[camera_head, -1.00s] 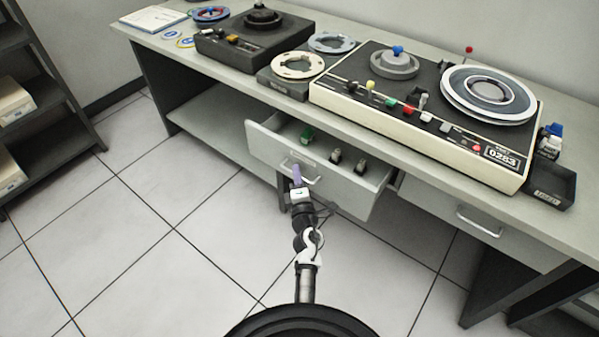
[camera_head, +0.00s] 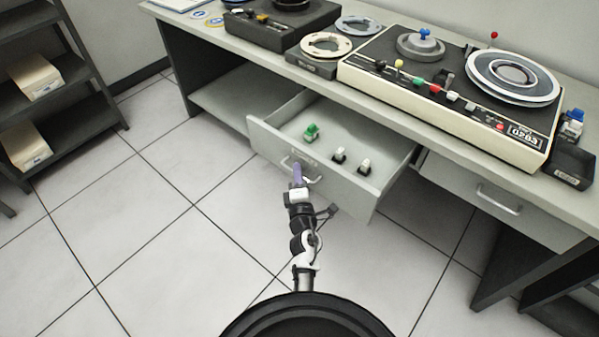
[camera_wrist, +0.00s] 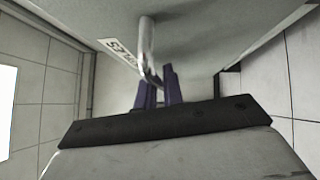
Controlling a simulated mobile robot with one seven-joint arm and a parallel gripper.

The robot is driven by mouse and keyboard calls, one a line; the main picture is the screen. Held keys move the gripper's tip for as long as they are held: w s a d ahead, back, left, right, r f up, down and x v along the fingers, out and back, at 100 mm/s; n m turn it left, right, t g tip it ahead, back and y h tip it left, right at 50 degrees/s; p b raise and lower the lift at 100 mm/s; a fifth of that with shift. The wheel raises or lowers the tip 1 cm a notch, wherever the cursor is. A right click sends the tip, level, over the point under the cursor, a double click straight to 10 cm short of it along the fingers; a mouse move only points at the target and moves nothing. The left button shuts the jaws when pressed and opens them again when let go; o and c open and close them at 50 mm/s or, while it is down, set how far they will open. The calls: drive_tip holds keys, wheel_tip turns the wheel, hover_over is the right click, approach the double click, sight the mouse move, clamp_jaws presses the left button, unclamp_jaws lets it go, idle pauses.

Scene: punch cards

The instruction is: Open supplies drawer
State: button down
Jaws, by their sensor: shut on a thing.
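The supplies drawer (camera_head: 325,182) is pulled out from under the left part of the desk. A green item (camera_head: 311,132) and two dark items with white tops (camera_head: 339,155) (camera_head: 364,167) lie inside it. My gripper (camera_head: 298,174) is at the drawer front, shut on its metal handle. In the wrist view the purple fingers of my gripper (camera_wrist: 159,90) close around the handle bar (camera_wrist: 147,52). A label (camera_wrist: 120,52), partly readable, is on the drawer front beside the handle. Part of the handle is hidden by the fingers.
A second drawer (camera_head: 490,207) to the right is closed. The desk top holds a large tape machine (camera_head: 440,107) and reels. Dark shelves (camera_head: 60,90) with boxes stand at the left. The tiled floor (camera_head: 150,225) in front is clear.

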drive_tip(key=shift+a, duration=0.1)
drive_tip(key=c, duration=1.8)
unclamp_jaws()
drive_tip(key=shift+s, duration=0.1)
